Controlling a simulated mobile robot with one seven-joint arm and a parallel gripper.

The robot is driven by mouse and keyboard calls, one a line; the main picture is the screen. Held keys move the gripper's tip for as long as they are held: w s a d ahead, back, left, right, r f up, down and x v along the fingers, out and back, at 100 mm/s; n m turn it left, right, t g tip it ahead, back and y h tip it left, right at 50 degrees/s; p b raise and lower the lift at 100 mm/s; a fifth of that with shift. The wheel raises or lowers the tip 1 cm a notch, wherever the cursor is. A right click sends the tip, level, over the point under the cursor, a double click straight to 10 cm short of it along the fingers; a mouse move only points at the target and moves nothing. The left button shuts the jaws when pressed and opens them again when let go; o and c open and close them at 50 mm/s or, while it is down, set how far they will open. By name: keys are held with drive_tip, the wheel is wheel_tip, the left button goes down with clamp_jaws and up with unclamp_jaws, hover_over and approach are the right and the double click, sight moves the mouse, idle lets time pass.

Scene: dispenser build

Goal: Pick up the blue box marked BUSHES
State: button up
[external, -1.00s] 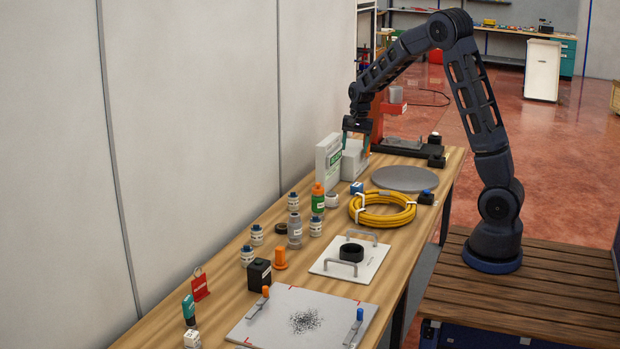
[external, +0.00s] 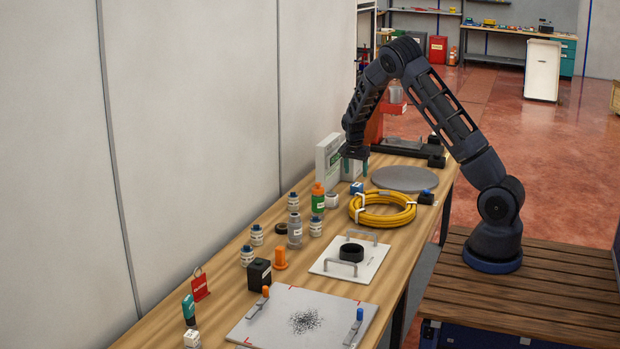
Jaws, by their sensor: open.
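A small blue box (external: 356,188) with a white label sits on the workbench, in front of the grey-white block and behind the yellow hose coil. Its lettering is too small to read here. My gripper (external: 356,167) points down, open, with teal fingers. In the picture it is just above and behind the blue box, overlapping the grey-white block (external: 349,172). I cannot tell its exact height or whether it touches anything.
A white-and-green carton (external: 328,160) stands left of my gripper. A yellow hose coil (external: 383,222), a grey disc (external: 404,178) and a white cube-like part (external: 331,201) lie close by. Several bottles stand nearer the camera. A red stand (external: 373,128) rises behind.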

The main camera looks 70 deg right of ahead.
sight(357, 184)
drive_tip(key=shift+s+d+f, duration=0.1)
drive_tip(key=shift+d+f, duration=0.05)
drive_tip(key=shift+f, duration=1.15)
drive_tip(key=shift+d+f, duration=0.2)
drive_tip(key=shift+f, duration=1.15)
drive_tip(key=shift+s+d+f, duration=0.1)
drive_tip(key=shift+d+f, duration=0.05)
drive_tip(key=shift+f, duration=1.15)
drive_tip(key=c, duration=1.1)
drive_tip(key=shift+r, duration=0.15)
